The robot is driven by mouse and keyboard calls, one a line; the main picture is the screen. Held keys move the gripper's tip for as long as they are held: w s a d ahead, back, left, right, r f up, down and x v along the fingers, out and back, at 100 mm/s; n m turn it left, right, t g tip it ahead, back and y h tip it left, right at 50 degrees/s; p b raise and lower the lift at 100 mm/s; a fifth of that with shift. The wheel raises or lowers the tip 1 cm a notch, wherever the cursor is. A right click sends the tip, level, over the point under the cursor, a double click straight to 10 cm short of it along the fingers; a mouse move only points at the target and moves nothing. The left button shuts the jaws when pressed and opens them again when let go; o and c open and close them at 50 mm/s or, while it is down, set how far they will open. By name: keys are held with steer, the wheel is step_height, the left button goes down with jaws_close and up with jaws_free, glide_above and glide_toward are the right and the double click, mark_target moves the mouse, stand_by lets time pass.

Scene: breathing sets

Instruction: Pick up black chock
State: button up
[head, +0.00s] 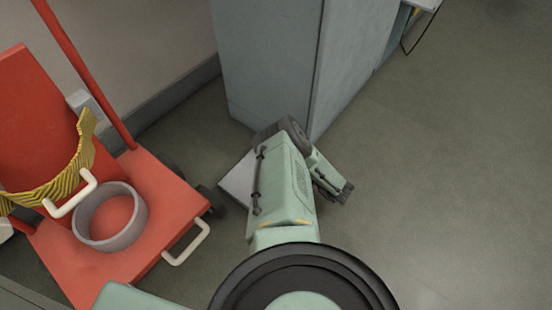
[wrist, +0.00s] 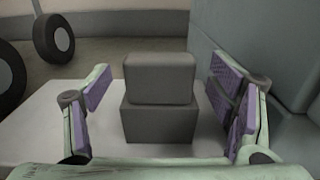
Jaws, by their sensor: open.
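The chock appears to be the dark grey, block-like piece (wrist: 160,122) in the middle of the wrist view. It has a narrower rounded upper part above a wider lower part. It stands on a pale flat surface (wrist: 40,125). My gripper (wrist: 159,77) is open, with a purple-padded finger to the left and right of the block. There are gaps on both sides, and neither finger visibly touches it. In the head view my arm hides the block, and only a corner of the pale surface (head: 236,184) shows.
A grey-blue cabinet (head: 268,60) stands just behind, and its side (wrist: 275,50) is close to the right finger. A red cart (head: 150,185) with a grey ring (head: 78,225) and a yellow-black striped band (head: 85,150) is at left. Dark wheels (wrist: 55,38) show at upper left. Floor at right is clear.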

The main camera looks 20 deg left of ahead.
steer(key=shift+c, duration=0.2)
steer(key=shift+a, duration=0.1)
steer(key=c, duration=1.6)
